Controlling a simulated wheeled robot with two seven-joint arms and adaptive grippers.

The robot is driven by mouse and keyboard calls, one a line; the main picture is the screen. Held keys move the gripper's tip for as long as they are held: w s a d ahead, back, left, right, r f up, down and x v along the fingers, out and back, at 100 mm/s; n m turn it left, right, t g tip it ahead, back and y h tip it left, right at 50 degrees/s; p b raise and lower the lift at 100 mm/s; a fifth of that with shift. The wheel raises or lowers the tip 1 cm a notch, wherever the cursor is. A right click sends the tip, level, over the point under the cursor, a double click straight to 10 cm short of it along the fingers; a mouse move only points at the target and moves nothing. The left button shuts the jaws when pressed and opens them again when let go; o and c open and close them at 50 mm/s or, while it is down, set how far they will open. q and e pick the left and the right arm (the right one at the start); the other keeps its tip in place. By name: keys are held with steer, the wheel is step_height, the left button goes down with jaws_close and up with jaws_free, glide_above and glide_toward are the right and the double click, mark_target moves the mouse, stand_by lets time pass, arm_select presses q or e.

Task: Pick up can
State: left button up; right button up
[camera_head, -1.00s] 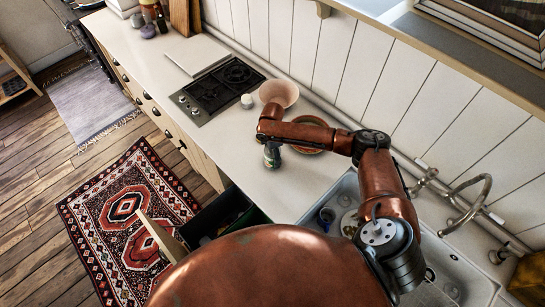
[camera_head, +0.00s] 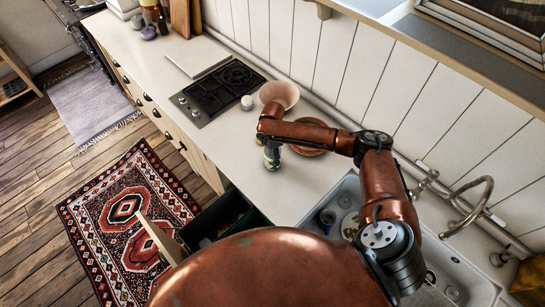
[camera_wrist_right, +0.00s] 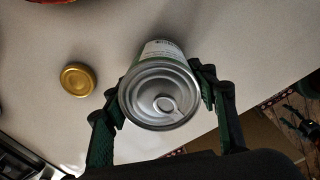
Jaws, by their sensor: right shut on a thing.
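A can (camera_wrist_right: 160,95) with a silver pull-tab lid and a green and white label fills the middle of the right wrist view. My right gripper (camera_wrist_right: 163,88) is shut on it, with one dark green finger against each side. In the head view, my right gripper (camera_head: 271,150) reaches over the counter beside the bowl. The can (camera_head: 271,163) shows there only in small part below the gripper. I cannot tell whether the can touches the counter.
A gold-lidded jar (camera_wrist_right: 77,80) is left of the can. A gas hob (camera_head: 219,89) lies farther left, a sink (camera_head: 440,260) right. An open drawer (camera_head: 215,220) is below.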

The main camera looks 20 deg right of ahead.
steer(key=s+a+r+b, duration=0.2)
steer(key=a+r+b, duration=0.1)
steer(key=a+r, duration=0.9)
steer(key=shift+s+a+b, duration=0.4)
steer(key=shift+a, duration=0.5)
steer(key=shift+f, duration=0.1)
